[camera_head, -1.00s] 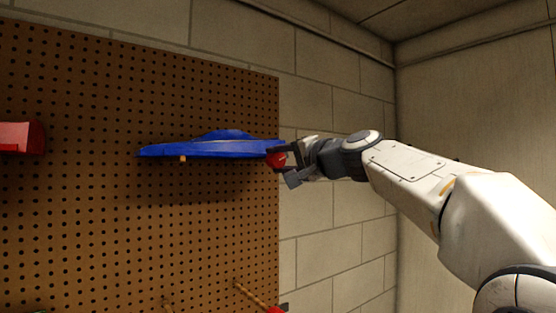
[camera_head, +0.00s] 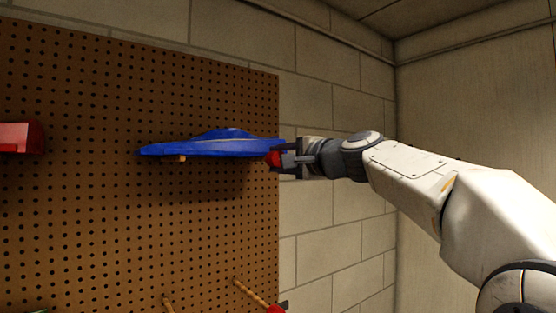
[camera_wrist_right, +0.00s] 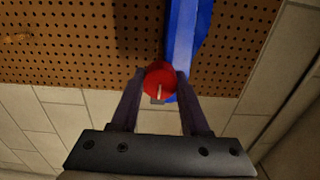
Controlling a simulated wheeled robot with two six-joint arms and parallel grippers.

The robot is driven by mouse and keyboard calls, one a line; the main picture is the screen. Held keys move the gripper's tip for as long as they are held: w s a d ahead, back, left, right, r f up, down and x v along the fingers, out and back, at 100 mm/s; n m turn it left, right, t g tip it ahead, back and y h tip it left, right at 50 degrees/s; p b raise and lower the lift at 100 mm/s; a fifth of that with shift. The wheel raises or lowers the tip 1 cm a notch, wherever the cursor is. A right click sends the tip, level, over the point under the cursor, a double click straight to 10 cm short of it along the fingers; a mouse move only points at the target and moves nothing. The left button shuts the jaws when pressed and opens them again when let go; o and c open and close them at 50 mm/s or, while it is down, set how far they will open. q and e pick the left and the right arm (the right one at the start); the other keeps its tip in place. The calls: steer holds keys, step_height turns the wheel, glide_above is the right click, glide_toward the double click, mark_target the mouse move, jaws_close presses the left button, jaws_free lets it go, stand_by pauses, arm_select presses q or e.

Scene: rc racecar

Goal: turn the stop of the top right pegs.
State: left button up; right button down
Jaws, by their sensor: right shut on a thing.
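A red stop (camera_head: 273,158) sits at the right end of the blue racecar body (camera_head: 215,147), which rests against the pegboard. My right gripper (camera_head: 283,158) is shut on the red stop. In the right wrist view the round red stop (camera_wrist_right: 160,80) sits between the two fingertips, with a pale slot or tab on its face. The blue body (camera_wrist_right: 184,40) runs behind it there. The peg behind the stop is hidden. Another peg end (camera_head: 182,158) shows under the blue body. A lower peg (camera_head: 250,293) has a red stop (camera_head: 277,309) at its end. My left gripper is not in view.
The brown pegboard (camera_head: 110,220) fills the left half of the head view. A red object (camera_head: 20,137) is on it at the far left. A block wall (camera_head: 335,225) is to the right, with free space beside my right arm.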

steer(key=shift+f, duration=0.1)
steer(key=shift+c, duration=2)
jaws_free()
steer(key=b+v, duration=0.5)
steer(key=v, duration=0.5)
steer(key=shift+s+d, duration=0.15)
steer(key=shift+s, duration=0.05)
